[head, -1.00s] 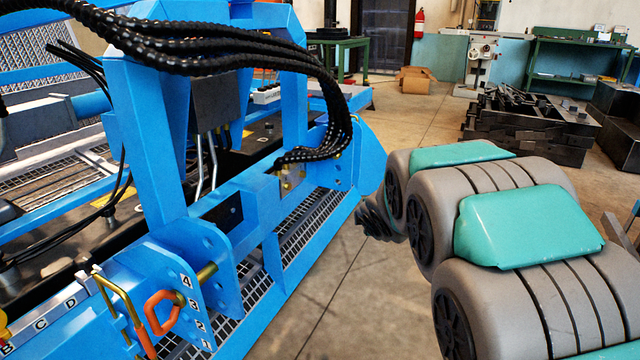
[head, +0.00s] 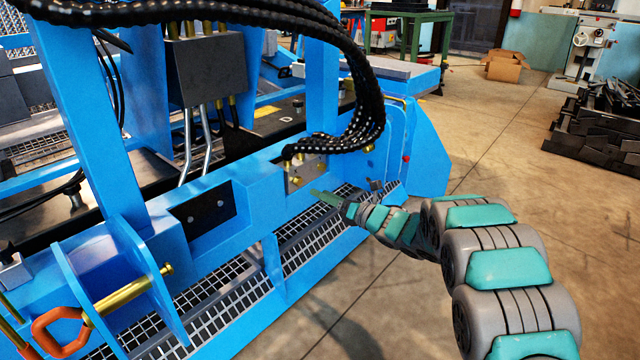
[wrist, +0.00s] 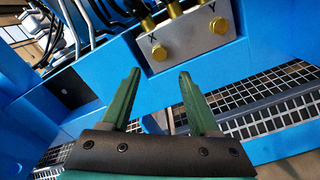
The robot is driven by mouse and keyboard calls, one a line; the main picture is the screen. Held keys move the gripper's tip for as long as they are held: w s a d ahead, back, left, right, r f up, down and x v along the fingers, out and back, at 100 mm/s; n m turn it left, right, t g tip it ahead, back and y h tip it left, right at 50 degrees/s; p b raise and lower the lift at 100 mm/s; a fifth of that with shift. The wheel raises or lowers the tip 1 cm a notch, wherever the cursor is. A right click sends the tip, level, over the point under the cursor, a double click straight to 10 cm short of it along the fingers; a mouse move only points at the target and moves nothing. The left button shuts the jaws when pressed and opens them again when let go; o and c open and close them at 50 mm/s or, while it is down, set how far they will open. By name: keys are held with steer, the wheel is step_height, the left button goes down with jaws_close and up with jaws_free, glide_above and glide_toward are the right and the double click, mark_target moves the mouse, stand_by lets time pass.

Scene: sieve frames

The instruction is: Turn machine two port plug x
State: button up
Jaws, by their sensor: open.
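A bare metal port block (wrist: 188,42) is set in the blue machine frame, with the letters X and Y on it. The brass plug x (wrist: 158,52) sits low on the block below the X. A second brass plug (wrist: 219,25) sits near the Y. My gripper (wrist: 159,74) is open and empty, its green fingers pointing at the block with plug x just beyond the gap between the tips. In the head view my gripper (head: 328,198) is close in front of the port block (head: 304,178), apart from it as far as I can tell.
Black hoses (head: 372,95) arch down to the top of the block. A metal grating (head: 300,245) lies below it. A brass pin (head: 130,290) with an orange shackle (head: 62,330) is at the lower left. Open floor (head: 480,150) is on the right.

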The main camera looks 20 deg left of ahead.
mark_target(299, 183)
steer(key=x, duration=0.7)
steer(key=shift+a, duration=0.25)
jaws_close()
stand_by(0.3)
